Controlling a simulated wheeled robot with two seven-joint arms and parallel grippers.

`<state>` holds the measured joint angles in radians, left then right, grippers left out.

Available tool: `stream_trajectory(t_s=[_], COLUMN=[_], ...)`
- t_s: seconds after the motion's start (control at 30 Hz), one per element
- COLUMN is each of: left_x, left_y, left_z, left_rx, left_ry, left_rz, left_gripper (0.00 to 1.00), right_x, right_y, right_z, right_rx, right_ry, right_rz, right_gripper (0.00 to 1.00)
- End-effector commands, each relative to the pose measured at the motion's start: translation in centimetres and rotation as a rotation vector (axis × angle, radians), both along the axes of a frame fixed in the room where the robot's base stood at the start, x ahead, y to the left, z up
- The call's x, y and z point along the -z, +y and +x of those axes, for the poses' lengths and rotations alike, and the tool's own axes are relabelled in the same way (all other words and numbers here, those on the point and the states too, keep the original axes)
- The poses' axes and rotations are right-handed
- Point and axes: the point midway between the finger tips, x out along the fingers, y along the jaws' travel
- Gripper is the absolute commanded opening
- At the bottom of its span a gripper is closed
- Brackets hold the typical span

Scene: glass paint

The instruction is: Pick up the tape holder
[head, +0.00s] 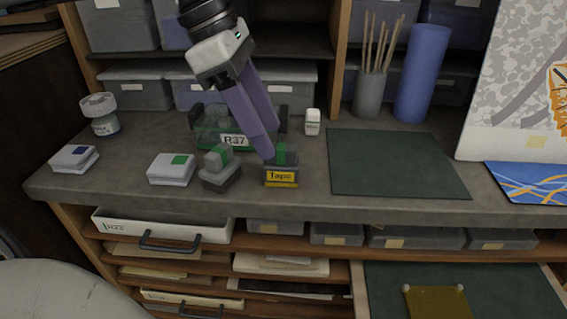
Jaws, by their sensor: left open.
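The tape holder (281,178) is a small dark grey block with green on it and a yellow label reading "Tape". It stands upright near the front edge of the grey worktop (110,183). My left gripper (270,146) comes down from the top with its two long purple fingers apart. Its fingertips are at the tape holder's upper left in the picture and overlap its top edge. I cannot tell whether they touch it. Nothing shows held between the fingers. My right gripper is out of view.
A similar grey and green block (220,180) stands close on the left. A green bin marked R37 (208,139) is behind the fingers. Small white boxes (171,170) lie further left. A small white bottle (313,122) stands behind. A flat dark green mat (390,165) lies right.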

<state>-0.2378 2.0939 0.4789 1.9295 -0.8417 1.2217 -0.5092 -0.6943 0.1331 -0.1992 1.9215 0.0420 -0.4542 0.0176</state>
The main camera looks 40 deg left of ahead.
Motion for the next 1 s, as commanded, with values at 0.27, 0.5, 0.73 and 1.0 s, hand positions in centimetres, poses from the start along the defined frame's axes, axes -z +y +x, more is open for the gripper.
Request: stream_trajectory(t_s=[0.27, 0.5, 0.73, 1.0], left_x=[2.8, 4.8, 4.9, 4.8], left_y=[-1.5, -2.2, -2.3, -2.3], left_z=[0.8, 1.4, 1.4, 1.4], left_rx=[0.001, -0.001, -0.001, -0.001], left_ry=[0.006, 0.001, -0.001, -0.001], left_rz=[0.0, -0.002, -0.002, -0.003], left_gripper=[0.52, 0.52, 0.48, 0.05], right_x=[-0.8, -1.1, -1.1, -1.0], right_y=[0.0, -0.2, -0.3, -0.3], right_z=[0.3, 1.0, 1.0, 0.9], right_rx=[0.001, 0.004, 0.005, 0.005], right_ry=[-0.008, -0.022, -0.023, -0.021], right_rz=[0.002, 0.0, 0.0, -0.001], right_gripper=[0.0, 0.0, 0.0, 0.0])
